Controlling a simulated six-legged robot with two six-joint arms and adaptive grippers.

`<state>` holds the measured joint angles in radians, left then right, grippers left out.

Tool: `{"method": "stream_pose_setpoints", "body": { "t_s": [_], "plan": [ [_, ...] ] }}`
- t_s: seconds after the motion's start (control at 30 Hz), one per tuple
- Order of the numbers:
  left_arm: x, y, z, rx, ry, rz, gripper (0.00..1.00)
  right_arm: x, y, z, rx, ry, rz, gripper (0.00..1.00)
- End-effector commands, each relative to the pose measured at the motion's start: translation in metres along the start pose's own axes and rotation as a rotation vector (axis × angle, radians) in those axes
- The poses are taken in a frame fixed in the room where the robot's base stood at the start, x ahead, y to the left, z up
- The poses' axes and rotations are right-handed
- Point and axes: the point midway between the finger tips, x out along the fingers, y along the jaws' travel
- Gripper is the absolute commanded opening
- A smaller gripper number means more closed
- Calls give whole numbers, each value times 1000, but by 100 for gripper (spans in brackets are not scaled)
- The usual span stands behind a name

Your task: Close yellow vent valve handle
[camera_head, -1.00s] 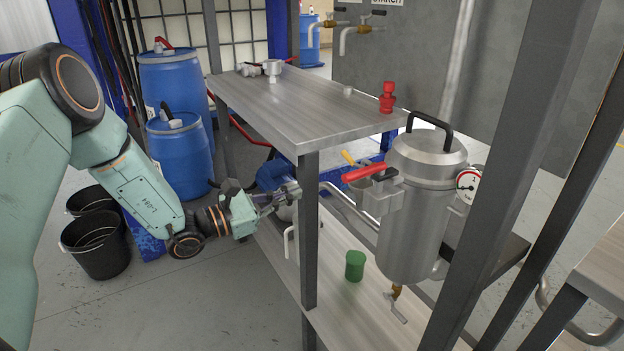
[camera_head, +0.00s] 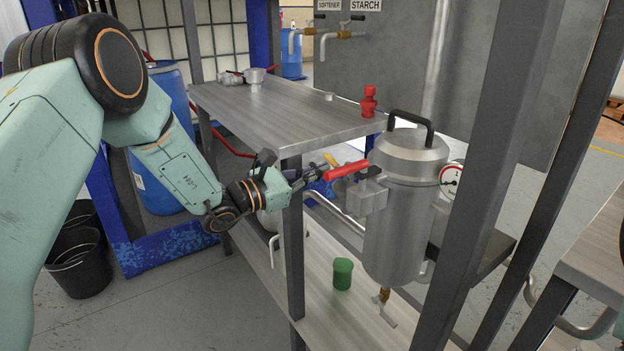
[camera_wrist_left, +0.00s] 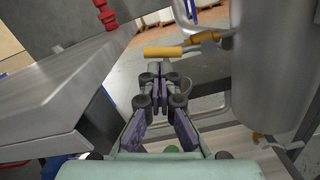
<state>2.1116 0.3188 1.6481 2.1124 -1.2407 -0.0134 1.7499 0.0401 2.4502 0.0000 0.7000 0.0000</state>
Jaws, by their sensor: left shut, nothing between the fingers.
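The yellow vent valve handle (camera_head: 333,160) shows only in part in the head view, behind the red handle (camera_head: 346,170) on the steel vessel (camera_head: 400,225). In the left wrist view the yellow handle (camera_wrist_left: 163,51) lies roughly level across the picture, just beyond my fingertips, with its pipe running right towards the vessel (camera_wrist_left: 270,65). My left gripper (camera_head: 318,174) reaches past the table post, close to the red handle. In the left wrist view my left gripper (camera_wrist_left: 159,80) is shut and empty, its tips just below the yellow handle. I cannot tell whether they touch it. My right gripper is out of view.
A steel table (camera_head: 285,112) with a dark post (camera_head: 293,240) stands beside my left forearm. A red fitting (camera_head: 368,101) sits at its corner. A green cup (camera_head: 342,273) stands on the lower shelf. A pressure gauge (camera_head: 451,179) is on the vessel's right.

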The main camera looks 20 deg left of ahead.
Motion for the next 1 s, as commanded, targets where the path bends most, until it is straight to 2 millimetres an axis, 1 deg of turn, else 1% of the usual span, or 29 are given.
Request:
{"method": "stream_pose_setpoints", "body": {
  "t_s": [0.37, 1.0],
  "plan": [
    [0, 0, 0, 6, 0, -1, 0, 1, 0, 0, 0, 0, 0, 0],
    [-1, 2, 8, 132, -1, -6, 0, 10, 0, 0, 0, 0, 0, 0]
  ]
}}
